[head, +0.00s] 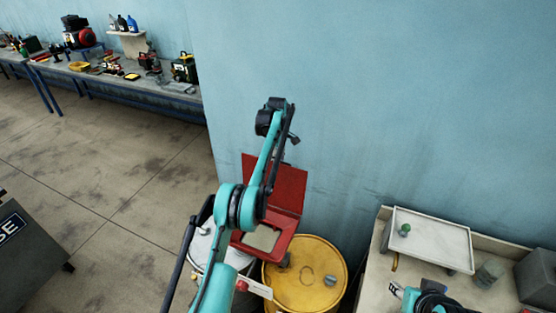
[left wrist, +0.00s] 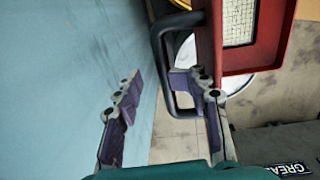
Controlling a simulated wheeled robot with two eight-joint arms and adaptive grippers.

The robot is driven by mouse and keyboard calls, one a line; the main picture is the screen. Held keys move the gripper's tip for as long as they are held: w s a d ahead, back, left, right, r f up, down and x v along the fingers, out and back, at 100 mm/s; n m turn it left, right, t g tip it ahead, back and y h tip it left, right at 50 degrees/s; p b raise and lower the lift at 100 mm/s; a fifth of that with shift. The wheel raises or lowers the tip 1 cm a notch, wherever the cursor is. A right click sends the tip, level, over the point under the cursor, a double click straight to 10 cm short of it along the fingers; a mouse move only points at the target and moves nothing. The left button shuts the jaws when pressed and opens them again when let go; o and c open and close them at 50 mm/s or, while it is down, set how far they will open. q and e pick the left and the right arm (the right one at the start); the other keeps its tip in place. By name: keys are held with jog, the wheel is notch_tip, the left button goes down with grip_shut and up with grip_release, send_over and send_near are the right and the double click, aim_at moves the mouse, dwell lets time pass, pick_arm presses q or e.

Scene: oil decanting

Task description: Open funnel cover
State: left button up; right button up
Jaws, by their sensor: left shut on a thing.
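The red funnel (head: 288,244) sits by the yellow drum, with a pale mesh in its opening that also shows in the left wrist view (left wrist: 240,22). Its red cover (head: 287,188) stands raised, tilted up against the wall side. My left gripper (head: 290,138) is at the top of the cover, partly hidden by its own arm. In the left wrist view a black loop handle (left wrist: 156,62) runs beside the red edge, and my left gripper (left wrist: 165,100) is shut on it, one finger inside the loop. My right gripper (head: 405,293) is low over the right bench; its jaws are unclear.
The yellow drum (head: 310,288) stands below the funnel, with a pale drum (head: 203,243) to its left. The right bench (head: 375,277) holds a white tray (head: 437,232) and a glass (head: 488,273). The blue wall is close behind.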

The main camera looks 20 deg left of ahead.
pick_arm(q)
jog(key=shift+w+d+f, duration=0.15)
jog(key=shift+d+f, duration=0.05)
jog(key=shift+d, duration=0.05)
jog(key=r, duration=0.7)
jog(key=shift+s, duration=0.3)
jog(key=shift+a+r, duration=0.25)
jog(key=shift+r, duration=0.15)
jog(key=shift+s, duration=0.1)
